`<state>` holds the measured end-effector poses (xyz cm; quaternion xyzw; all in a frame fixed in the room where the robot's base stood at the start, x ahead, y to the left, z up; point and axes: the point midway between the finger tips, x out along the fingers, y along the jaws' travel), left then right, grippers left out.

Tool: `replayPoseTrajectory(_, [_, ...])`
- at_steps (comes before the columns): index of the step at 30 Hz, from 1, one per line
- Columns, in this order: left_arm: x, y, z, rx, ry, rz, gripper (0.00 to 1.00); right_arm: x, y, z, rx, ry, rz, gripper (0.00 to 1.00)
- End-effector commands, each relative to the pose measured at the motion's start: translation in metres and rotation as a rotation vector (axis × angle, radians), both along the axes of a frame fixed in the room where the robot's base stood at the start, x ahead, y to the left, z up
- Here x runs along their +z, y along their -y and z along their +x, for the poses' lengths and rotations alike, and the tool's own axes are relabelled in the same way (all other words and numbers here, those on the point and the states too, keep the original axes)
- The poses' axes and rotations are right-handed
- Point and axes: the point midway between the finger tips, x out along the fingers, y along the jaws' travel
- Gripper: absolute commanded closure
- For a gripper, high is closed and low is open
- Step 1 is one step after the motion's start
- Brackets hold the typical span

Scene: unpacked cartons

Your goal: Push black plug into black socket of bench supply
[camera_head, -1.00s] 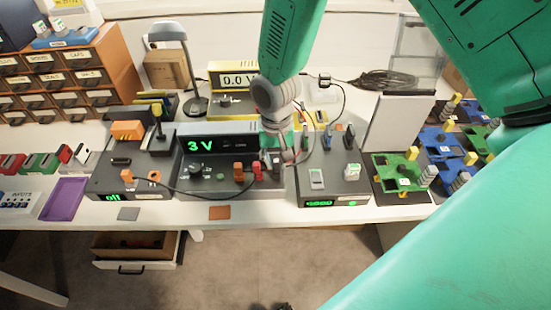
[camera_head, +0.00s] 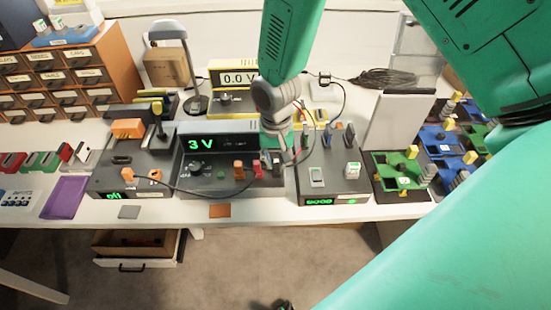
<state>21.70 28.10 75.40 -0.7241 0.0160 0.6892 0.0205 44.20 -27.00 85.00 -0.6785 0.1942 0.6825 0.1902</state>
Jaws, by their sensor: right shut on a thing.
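The bench supply (camera_head: 219,181) is the dark unit with a green "3 V" readout in the middle of the table. A red plug (camera_head: 258,172) and an orange plug (camera_head: 239,171) stand on its front right part. My right gripper (camera_head: 284,156) points down at the supply's right end, beside the red plug. It is shut on a small dark thing, likely the black plug, mostly hidden by the fingers. The black socket is hidden or too small to tell, so I cannot tell how far the plug is in. My left gripper is not in view.
A tester (camera_head: 334,190) with a green "GOOD" readout stands close on the right. A dark unit (camera_head: 131,183) stands on the left, with a cable running across the supply. A yellow meter (camera_head: 234,79) is behind. Green and blue boards (camera_head: 402,170) lie at right.

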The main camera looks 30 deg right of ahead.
Motion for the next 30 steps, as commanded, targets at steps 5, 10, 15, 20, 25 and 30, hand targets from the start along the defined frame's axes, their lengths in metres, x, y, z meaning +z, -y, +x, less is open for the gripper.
replayPoseTrajectory(5, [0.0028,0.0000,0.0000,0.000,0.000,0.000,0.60,0.0003,0.0001,0.0002,0.000,0.000,0.000,1.00])
replayPoseTrajectory(10, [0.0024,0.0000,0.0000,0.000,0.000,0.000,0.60,-0.0001,0.0001,0.0000,0.000,0.000,0.000,1.00])
replayPoseTrajectory(15, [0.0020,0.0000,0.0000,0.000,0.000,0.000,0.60,-0.0011,0.0001,-0.0001,0.000,0.000,0.000,1.00])
replayPoseTrajectory(20, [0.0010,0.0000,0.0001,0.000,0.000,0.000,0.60,-0.0038,0.0002,-0.0001,0.001,-0.001,-0.001,1.00])
replayPoseTrajectory(25, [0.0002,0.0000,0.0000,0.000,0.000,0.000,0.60,-0.0065,0.0001,-0.0001,0.001,0.000,0.000,1.00])
replayPoseTrajectory(30, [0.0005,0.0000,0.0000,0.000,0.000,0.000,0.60,-0.0059,0.0001,-0.0001,0.001,0.000,0.000,1.00])
